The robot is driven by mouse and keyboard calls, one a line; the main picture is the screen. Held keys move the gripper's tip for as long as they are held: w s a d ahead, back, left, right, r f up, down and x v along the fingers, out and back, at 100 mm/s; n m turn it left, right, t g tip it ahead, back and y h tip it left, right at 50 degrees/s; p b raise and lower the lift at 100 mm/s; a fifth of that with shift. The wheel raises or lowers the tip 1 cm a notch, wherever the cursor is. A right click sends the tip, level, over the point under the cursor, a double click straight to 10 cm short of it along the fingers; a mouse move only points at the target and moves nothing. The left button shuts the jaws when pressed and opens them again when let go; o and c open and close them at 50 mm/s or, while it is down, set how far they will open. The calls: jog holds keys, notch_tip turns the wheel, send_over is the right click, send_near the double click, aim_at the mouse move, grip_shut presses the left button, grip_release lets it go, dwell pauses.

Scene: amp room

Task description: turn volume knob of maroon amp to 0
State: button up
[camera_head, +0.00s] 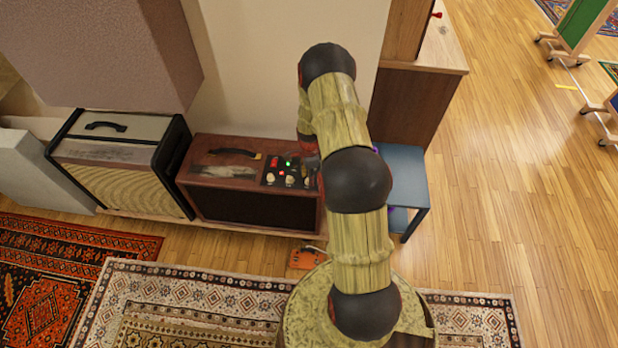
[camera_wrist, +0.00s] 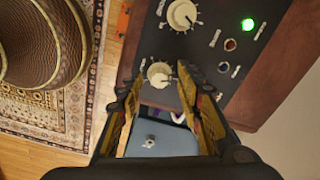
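The maroon amp (camera_head: 225,170) stands against the wall in the head view, with a black control panel on its top right. The panel (camera_wrist: 215,65) fills the upper right of the wrist view. It carries a cream knob (camera_wrist: 159,75) with marks around it and a second cream knob (camera_wrist: 183,14) farther up. The labels are too small to read, so I cannot tell which is volume. My gripper (camera_wrist: 160,88) is open, its two fingers on either side of the lower knob in the picture. I cannot tell whether they touch it. In the head view my arm mostly hides the gripper.
A green light (camera_wrist: 247,24) glows on the panel. A cream-fronted amp (camera_head: 115,155) stands left of the maroon one. A blue-grey small table (camera_head: 405,170) and a wooden cabinet (camera_head: 415,105) stand to the right. An orange pedal (camera_head: 306,259) lies on the floor in front.

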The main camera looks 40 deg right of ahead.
jog(key=shift+c, duration=0.7)
jog(key=c, duration=0.8)
grip_shut()
jog(key=shift+n, duration=0.3)
jog(key=n+p, duration=0.1)
jog(key=n, duration=0.3)
jog(key=n+p, duration=0.1)
jog(key=n, duration=0.4)
jog(key=shift+n, duration=0.3)
jog(key=n+p, duration=0.1)
jog(key=n, duration=0.5)
jog(key=shift+n, duration=0.3)
jog(key=n, duration=0.5)
jog(key=shift+n, duration=0.3)
